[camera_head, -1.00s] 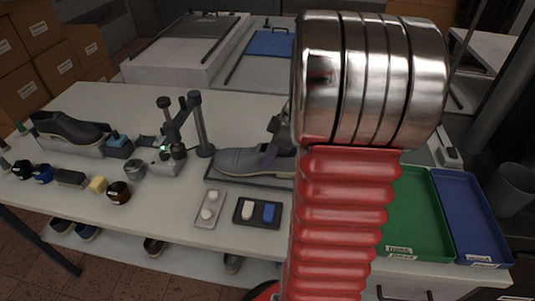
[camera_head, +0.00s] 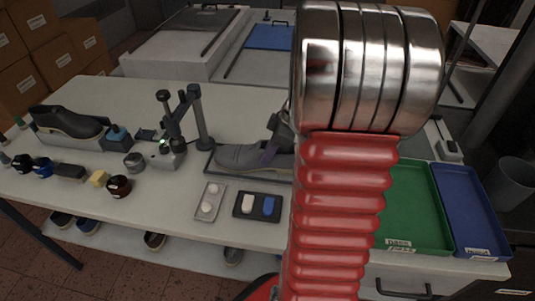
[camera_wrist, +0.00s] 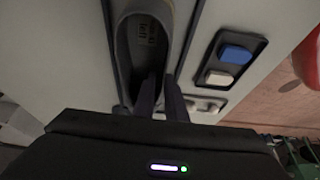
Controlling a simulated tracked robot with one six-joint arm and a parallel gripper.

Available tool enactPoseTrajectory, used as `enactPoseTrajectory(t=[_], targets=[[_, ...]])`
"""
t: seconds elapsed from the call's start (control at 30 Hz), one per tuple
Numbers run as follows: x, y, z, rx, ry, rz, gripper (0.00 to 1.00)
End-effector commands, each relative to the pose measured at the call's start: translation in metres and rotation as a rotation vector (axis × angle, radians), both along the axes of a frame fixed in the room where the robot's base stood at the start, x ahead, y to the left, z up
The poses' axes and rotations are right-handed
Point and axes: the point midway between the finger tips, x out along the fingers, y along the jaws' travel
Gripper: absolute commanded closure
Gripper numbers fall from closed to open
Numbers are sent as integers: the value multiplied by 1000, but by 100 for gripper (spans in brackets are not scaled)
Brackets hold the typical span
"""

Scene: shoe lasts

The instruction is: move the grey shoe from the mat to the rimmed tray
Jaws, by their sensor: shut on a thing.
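The grey shoe (camera_head: 236,156) sits on a dark-edged mat (camera_head: 208,170) at the middle of the table, toe to the left. Its heel end is hidden behind my arm in the head view. My gripper (camera_head: 270,152) reaches down at the shoe's opening and is shut on it. In the wrist view, the two dark fingers (camera_wrist: 160,92) are at the shoe's side wall, and the shoe (camera_wrist: 124,50) shows its inside with a printed insole. A green rimmed tray (camera_head: 418,246) and a blue rimmed tray (camera_head: 474,243) stand at the right; no shoe shows in them.
In front of the mat are a small tray with white pieces (camera_head: 209,201) and a dark tray with a white and a blue piece (camera_head: 257,206). A post stand (camera_head: 203,130) is close left of the shoe. A dark shoe (camera_head: 68,122) stands far left.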

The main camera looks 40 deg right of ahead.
Motion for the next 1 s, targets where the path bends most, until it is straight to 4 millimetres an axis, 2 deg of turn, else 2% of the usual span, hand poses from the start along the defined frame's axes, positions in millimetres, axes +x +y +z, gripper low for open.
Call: enactPoseTrajectory(t=[0.33,0.37,0.63,1.0], targets=[[0,0,-1,-1,-1,0,100],[0,0,-1,-1,-1,0,87],[0,0,-1,-1,-1,0,68],[0,0,2,-1,-1,0,67]])
